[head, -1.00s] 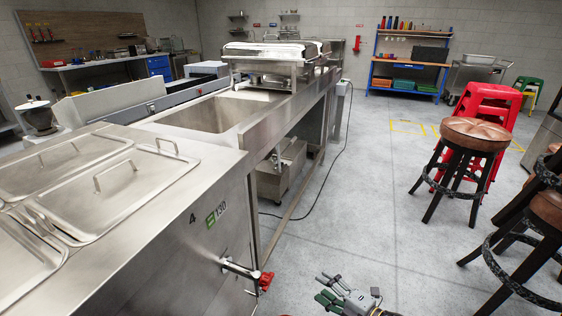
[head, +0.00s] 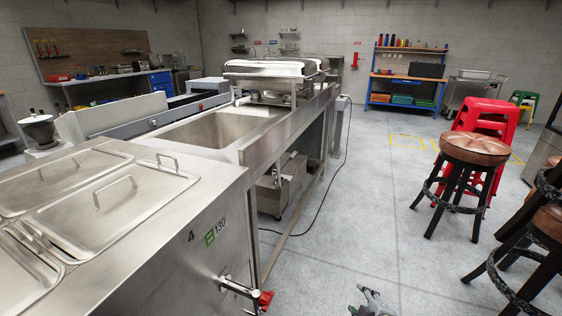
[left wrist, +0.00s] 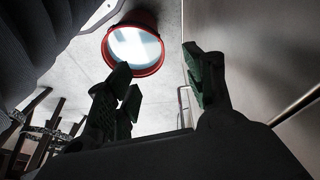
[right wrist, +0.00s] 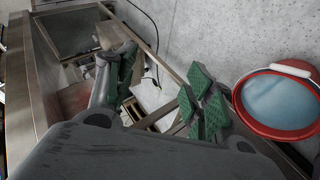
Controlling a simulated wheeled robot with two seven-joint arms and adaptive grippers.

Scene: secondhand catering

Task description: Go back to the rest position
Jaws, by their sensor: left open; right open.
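My right gripper (head: 372,302) shows at the bottom edge of the head view, low over the floor and right of the steel counter. Most of its arm is cut off. In the right wrist view its green-padded fingers (right wrist: 162,80) are apart with nothing between them. My left gripper is not in the head view. In the left wrist view its fingers (left wrist: 158,72) are spread and empty.
A steel counter (head: 205,262) with lidded pans and a red-handled tap (head: 264,299) stands at left. A red bucket (right wrist: 240,103) is near the right gripper; a red bucket also shows in the left wrist view (left wrist: 149,72). Stools (head: 474,150) stand right; the middle floor is clear.

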